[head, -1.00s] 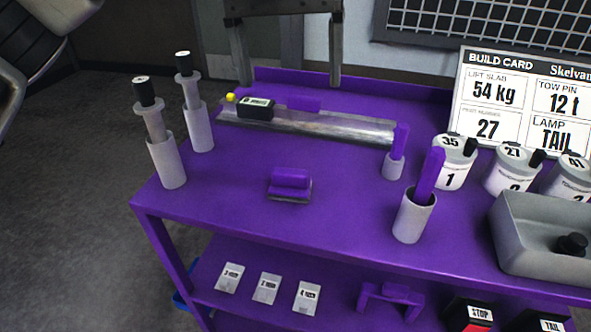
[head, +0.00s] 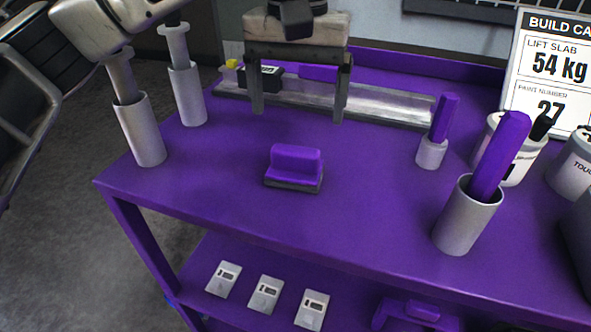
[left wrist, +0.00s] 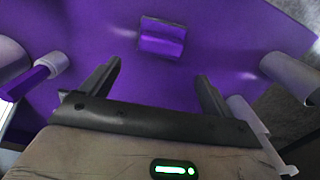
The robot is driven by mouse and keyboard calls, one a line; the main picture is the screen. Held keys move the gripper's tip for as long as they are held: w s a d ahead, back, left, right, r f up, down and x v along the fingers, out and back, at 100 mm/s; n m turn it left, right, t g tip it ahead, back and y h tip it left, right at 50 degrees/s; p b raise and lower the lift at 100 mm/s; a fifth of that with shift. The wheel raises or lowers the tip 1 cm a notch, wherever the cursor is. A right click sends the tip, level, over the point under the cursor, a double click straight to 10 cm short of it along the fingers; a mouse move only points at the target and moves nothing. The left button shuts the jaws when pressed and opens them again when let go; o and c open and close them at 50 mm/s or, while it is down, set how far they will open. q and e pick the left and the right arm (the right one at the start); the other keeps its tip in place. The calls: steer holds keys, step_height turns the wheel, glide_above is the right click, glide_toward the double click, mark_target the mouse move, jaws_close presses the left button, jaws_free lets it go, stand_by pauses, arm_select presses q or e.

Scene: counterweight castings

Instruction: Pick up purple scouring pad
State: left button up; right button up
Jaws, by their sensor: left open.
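The purple scouring pad (head: 295,166) has a raised purple grip and a dark grey underside. It lies on the purple table top (head: 370,205), left of centre in the head view. In the left wrist view the pad (left wrist: 162,37) shows ahead of the fingers, between their lines. My left gripper (head: 299,115) is open and empty, with its fingers pointing down behind the pad. It is apart from the pad. In the left wrist view its two fingers (left wrist: 158,85) are spread wide. My right gripper is not seen.
Two grey cylinders with plungers (head: 141,130) stand at the left. A grey cup with a purple bar (head: 467,220) and a smaller one (head: 432,153) stand at the right. A metal rail (head: 385,103) lies behind. Table around the pad is clear.

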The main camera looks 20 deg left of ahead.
mark_target(295, 149)
arm_select(q)
step_height(295, 149, down, 2)
steer(key=shift+f, duration=0.25)
steer(key=f, duration=0.1)
steer(key=s+f, duration=0.1)
steer(key=f, duration=0.2)
steer(key=shift+s+d+f, duration=0.1)
steer(key=shift+s, duration=0.2)
steer(key=shift+f, duration=0.5)
steer(key=c, duration=1.1)
